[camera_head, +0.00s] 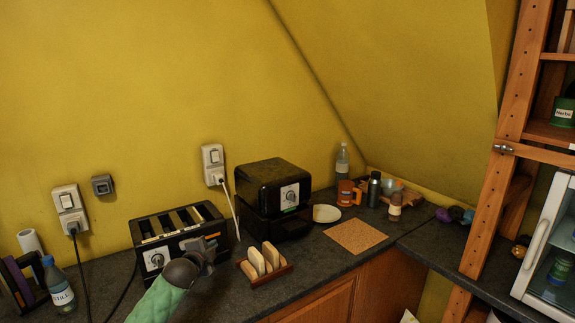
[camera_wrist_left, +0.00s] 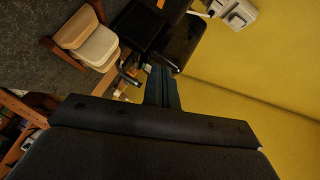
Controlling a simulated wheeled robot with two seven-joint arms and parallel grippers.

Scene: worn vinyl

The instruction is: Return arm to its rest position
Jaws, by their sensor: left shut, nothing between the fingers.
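My left gripper (camera_head: 207,250) is in front of the right end of a black toaster (camera_head: 160,256) in the head view, above the dark counter. My left arm, with a green sleeve, comes in from the bottom left. In the left wrist view the gripper's fingers (camera_wrist_left: 162,86) are shut together with nothing between them. A wooden rack with bread slices (camera_head: 263,263) stands on the counter just right of the gripper; it also shows in the left wrist view (camera_wrist_left: 90,42). My right gripper is in neither view.
A black air fryer (camera_head: 275,195) stands right of the toaster. A water bottle (camera_head: 60,285) stands at left.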

